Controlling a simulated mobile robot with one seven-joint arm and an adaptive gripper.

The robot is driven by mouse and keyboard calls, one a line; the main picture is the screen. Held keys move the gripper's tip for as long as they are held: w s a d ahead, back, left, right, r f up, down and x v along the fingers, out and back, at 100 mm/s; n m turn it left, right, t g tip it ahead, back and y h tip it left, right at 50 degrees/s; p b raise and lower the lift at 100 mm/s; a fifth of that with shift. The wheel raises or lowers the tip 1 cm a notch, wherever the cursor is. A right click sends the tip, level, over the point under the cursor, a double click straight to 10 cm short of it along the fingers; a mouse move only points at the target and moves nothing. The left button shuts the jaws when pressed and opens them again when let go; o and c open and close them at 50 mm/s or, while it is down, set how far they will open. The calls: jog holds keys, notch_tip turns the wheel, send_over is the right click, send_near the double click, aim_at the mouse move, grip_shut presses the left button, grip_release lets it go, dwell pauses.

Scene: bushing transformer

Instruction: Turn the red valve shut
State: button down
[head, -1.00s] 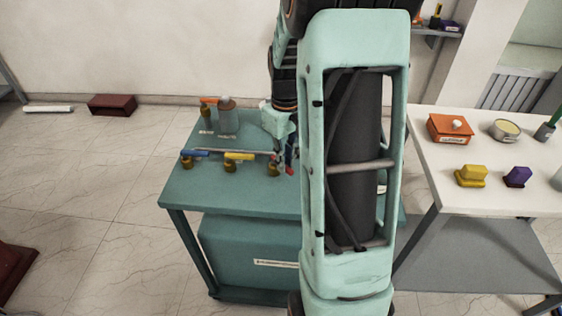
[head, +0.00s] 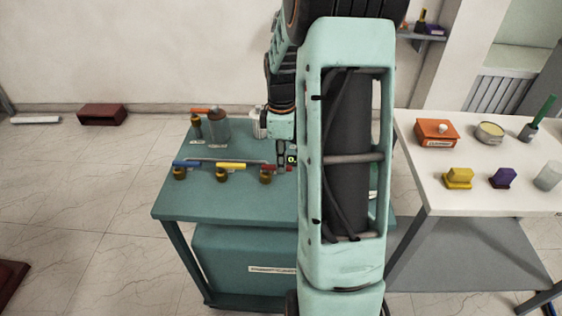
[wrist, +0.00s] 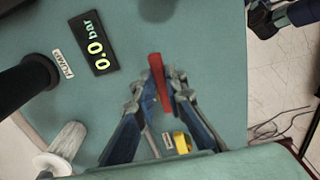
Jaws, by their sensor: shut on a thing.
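The red valve's handle (wrist: 157,72) lies between the fingertips of my gripper (wrist: 160,84) in the wrist view. The gripper is shut on this handle. A yellow-brass fitting (wrist: 181,143) shows below the fingers. In the head view the red valve (head: 268,167) is the rightmost of the front row on the teal table (head: 230,205), and my gripper (head: 281,162) is at its right side. My arm hides part of the table behind it. A display (wrist: 93,42) reads 0.0 bar.
A yellow-handled valve (head: 230,166) and a blue-handled valve (head: 187,165) stand left of the red one. An orange-handled valve (head: 201,112) and a grey cylinder (head: 217,127) stand behind. A white table (head: 480,155) with several objects is at the right.

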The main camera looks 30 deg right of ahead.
jog(key=shift+w, duration=0.15)
dwell(0.4)
jog(key=c, duration=2)
grip_release()
jog(key=shift+o, duration=0.2)
jog(key=shift+r, duration=0.15)
notch_tip(320, 180, up, 12)
